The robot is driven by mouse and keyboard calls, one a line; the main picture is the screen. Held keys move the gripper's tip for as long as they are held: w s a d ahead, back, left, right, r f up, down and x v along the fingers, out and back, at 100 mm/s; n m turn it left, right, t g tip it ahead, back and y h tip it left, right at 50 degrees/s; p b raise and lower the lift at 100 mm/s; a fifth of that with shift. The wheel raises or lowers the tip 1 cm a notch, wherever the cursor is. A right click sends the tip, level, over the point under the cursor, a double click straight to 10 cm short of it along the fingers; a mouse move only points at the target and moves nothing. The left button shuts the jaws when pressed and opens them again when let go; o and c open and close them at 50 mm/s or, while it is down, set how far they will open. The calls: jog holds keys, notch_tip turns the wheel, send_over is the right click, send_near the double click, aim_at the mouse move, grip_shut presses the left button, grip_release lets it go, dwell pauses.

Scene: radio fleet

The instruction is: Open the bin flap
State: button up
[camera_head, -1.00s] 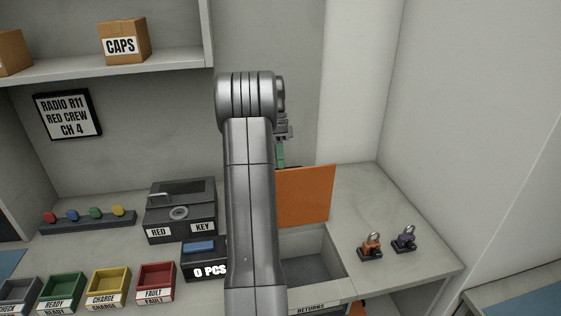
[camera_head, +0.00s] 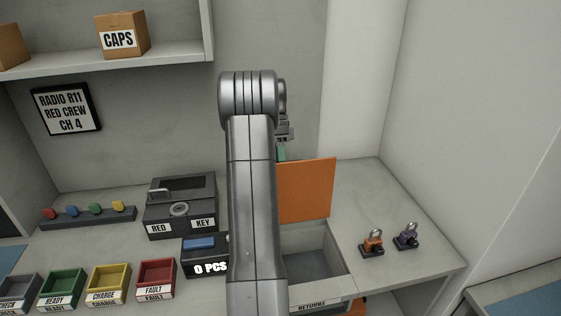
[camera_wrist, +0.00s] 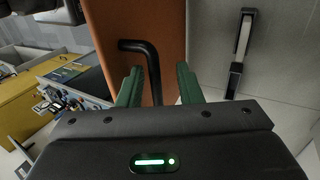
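The orange bin flap (camera_head: 306,190) stands raised, nearly upright, at the back of the grey returns bin (camera_head: 318,303), whose opening shows in the head view. In the wrist view the flap (camera_wrist: 165,20) is an orange panel with a black bent handle (camera_wrist: 151,62) in front of it. My gripper (camera_wrist: 158,72) has its green fingers apart, one on either side of the handle. I cannot tell whether they touch it. In the head view my arm hides most of the gripper and the bin's left side.
Two small padlocks, orange (camera_head: 372,243) and purple (camera_head: 407,237), stand on the counter right of the bin. A dark key box (camera_head: 180,208), a counter box (camera_head: 205,255) and several coloured trays (camera_head: 108,285) lie to the left. The counter's right end is otherwise clear.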

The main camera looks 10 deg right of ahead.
jog(key=shift+s+r, duration=0.15)
jog(key=shift+s, duration=0.05)
